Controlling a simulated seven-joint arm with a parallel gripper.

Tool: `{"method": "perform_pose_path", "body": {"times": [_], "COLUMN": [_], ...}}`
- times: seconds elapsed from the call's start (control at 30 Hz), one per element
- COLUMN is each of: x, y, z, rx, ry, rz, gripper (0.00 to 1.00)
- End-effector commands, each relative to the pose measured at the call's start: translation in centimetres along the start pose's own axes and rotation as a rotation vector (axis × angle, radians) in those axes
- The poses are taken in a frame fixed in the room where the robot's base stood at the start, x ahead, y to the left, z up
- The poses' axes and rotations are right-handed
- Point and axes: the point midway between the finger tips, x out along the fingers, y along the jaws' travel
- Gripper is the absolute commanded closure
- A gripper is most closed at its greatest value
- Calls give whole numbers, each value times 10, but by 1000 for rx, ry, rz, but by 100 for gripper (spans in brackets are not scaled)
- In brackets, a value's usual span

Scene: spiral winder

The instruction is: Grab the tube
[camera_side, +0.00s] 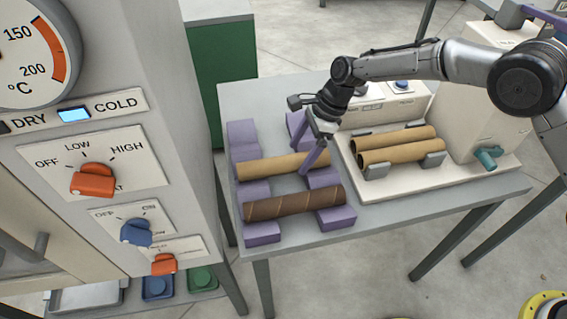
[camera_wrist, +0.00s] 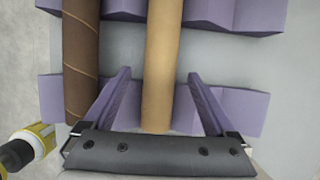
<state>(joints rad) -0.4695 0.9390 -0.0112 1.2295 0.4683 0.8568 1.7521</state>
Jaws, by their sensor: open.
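A light tan tube (camera_side: 275,166) lies across purple cradle blocks on the grey table. In the wrist view the tan tube (camera_wrist: 162,60) runs between my fingers. A dark brown tube (camera_side: 295,204) with a spiral seam lies in front of it on more purple blocks; it also shows at the left in the wrist view (camera_wrist: 82,50). My gripper (camera_side: 312,158) is at the right part of the tan tube, pointing down. Its purple fingers (camera_wrist: 160,105) are open, one on each side of the tan tube, with gaps on both sides. Whether the fingertips reach below the tube is unclear.
Two tan tubes (camera_side: 396,145) rest on the winder's white base (camera_side: 440,181) at the right, with a teal crank (camera_side: 487,157). A control cabinet (camera_side: 150,110) stands at the left. An empty purple block (camera_side: 241,133) is at the back.

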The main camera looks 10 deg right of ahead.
Motion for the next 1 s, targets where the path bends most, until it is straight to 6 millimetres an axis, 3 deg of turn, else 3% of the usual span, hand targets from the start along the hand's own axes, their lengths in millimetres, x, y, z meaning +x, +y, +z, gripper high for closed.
{"method": "perform_pose_path", "body": {"times": [0.2, 0.47, 0.9, 0.97, 1.0], "x": [24, 25, 25, 25, 25], "y": [0, 0, 0, 0, 0], "z": [0, 0, 0, 0, 0], "rx": [-1, 0, 0, 0, 0], "ry": [-1, -1, -1, -1, -1], "rz": [0, -1, -1, -1, -1], "gripper": [9, 9, 88, 99, 100]}}
